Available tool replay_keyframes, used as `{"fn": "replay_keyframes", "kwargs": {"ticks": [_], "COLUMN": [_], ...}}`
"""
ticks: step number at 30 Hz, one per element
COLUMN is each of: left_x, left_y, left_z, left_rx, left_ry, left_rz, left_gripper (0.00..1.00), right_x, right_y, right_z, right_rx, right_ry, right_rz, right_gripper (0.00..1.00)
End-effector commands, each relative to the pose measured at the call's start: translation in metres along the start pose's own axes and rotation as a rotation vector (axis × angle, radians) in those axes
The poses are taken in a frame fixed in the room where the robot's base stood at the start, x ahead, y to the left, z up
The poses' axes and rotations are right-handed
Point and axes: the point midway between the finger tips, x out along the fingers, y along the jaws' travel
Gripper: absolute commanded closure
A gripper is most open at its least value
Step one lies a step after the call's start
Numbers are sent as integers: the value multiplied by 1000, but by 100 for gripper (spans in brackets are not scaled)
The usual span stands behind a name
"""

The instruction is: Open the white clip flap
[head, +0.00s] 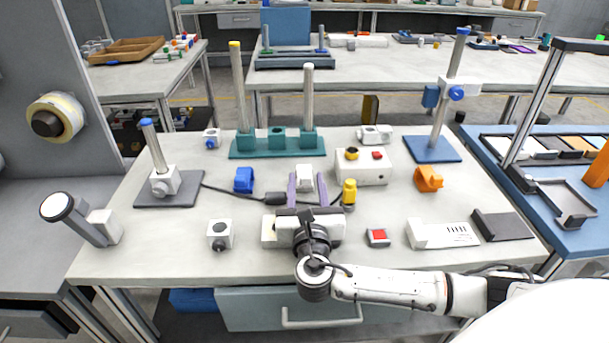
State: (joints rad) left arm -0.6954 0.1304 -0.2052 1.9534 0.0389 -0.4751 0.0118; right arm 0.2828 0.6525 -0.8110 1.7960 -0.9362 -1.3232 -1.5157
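A small white clip (305,172) stands on the near middle of the light grey workbench. My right gripper (307,179) reaches in from the right and points away from me, its two purple fingers apart on either side of the clip. A narrow gap seems to show beside the fingers, so they look open around it; contact cannot be made out. The clip's flap is too small to tell apart from its body, and its near lower part is partly hidden by the gripper. My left gripper is not in view.
A blue clip (243,180) is left of the gripper, an orange clip (428,179) to the right. A yellow-topped piece (349,193) stands close to the right finger. A dark cable runs nearby. A teal post stand (277,151) and a white control box (363,168) are behind.

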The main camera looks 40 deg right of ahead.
Motion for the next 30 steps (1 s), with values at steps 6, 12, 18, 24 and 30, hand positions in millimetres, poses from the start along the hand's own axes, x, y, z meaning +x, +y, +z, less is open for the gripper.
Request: {"fn": "replay_keyframes", "kwargs": {"ticks": [6, 12, 18, 24, 30], "left_x": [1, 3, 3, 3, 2], "left_y": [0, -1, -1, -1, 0], "left_z": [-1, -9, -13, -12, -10], "left_rx": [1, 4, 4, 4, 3], "left_ry": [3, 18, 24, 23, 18], "left_rz": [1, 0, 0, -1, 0], "left_gripper": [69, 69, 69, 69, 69], "right_x": [26, 30, 30, 30, 30], "right_y": [0, 0, 0, 0, 1], "right_z": [0, 0, 0, 0, 0], "right_rx": [0, 2, 1, 1, 1], "right_ry": [0, 1, 1, 1, 2], "right_rz": [0, 0, 0, 0, 1], "right_gripper": [61, 61, 69, 100, 100]}}
